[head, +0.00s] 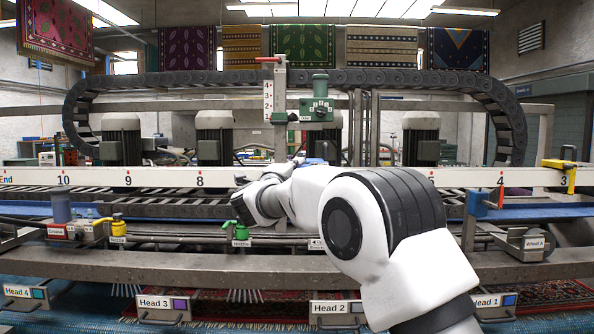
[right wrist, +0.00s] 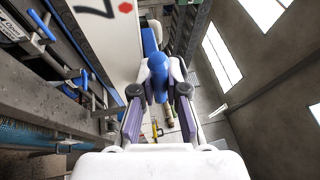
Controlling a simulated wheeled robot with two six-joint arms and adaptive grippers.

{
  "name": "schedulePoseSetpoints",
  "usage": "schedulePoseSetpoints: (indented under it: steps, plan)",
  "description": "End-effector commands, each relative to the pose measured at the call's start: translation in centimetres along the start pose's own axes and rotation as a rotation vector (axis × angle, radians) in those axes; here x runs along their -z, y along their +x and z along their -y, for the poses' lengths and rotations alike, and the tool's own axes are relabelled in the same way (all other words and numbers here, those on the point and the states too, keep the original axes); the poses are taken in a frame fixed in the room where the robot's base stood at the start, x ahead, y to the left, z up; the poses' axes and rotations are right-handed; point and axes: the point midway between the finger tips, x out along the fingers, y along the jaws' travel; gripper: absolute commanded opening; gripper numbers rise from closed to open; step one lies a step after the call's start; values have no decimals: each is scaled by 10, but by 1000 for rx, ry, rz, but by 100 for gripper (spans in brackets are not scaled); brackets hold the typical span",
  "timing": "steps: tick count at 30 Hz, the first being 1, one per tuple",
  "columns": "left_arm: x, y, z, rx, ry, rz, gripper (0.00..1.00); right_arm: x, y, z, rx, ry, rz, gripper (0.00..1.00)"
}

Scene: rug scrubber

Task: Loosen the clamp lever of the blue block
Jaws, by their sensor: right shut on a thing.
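My right gripper (right wrist: 160,88) is shut on a rounded blue lever (right wrist: 158,72) in the right wrist view, with one finger on each side. Just beyond it a blue block (right wrist: 150,40) sits against the white rail, close to the printed 7. In the head view my right arm reaches to the rail and hides most of this spot. A bit of blue (head: 314,161) shows past the wrist there. The lever's base and its turn angle cannot be told. My left gripper is in neither view.
The white numbered rail (head: 130,177) runs across the machine. Another blue block (head: 478,204) hangs near the 4, and a yellow block (head: 571,166) sits by the 3. A green gauge unit (head: 317,110) stands above the rail. A green nozzle (head: 240,231) is below it.

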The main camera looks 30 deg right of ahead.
Motion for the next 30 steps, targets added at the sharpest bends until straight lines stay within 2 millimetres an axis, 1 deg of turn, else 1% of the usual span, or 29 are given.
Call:
schedulePoseSetpoints:
  steps: [14,15,16,17,26,29,30]
  plan:
    - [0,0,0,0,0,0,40,0,0,-1,-9,13,-3,0]
    - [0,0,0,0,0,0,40,0,0,-2,-9,13,-3,27]
    - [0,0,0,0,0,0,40,0,0,-2,-9,13,-3,38]
    - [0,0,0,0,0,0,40,0,0,-1,-8,13,-3,39]
    - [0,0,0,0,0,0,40,0,-1,0,-7,13,-3,39]
    - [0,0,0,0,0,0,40,-1,-10,0,-6,12,-2,39]
    - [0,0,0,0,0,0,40,-1,-17,0,-6,10,-1,39]
